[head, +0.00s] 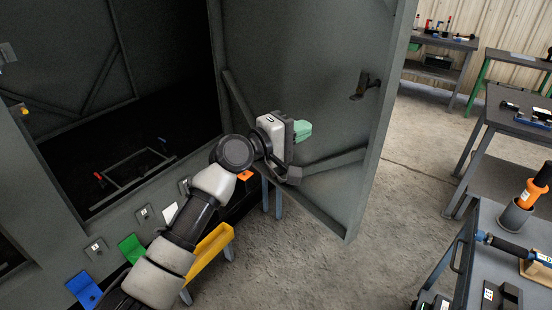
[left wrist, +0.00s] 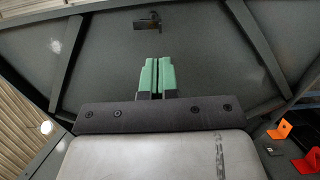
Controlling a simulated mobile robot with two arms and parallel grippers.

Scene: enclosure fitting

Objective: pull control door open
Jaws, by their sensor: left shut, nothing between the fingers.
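The control door (head: 300,70) is a large dark grey metal panel with diagonal braces. It stands swung out from the enclosure, with its inner side facing me. A small dark latch handle (head: 365,86) sits near its free right edge; the handle also shows in the left wrist view (left wrist: 147,23), beyond the fingertips. My left gripper (head: 303,130) has green fingers and is in front of the door's inner side. In the left wrist view its fingers (left wrist: 157,75) are together and empty. I cannot tell whether they touch the door. My right gripper is not in view.
The dark enclosure opening (head: 130,150) is at left, with coloured brackets along its lower edge, such as a blue one (head: 83,288) and a green one (head: 132,248). A tool cart (head: 480,225) stands at right, with workbenches (head: 510,115) behind. Concrete floor is clear between door and cart.

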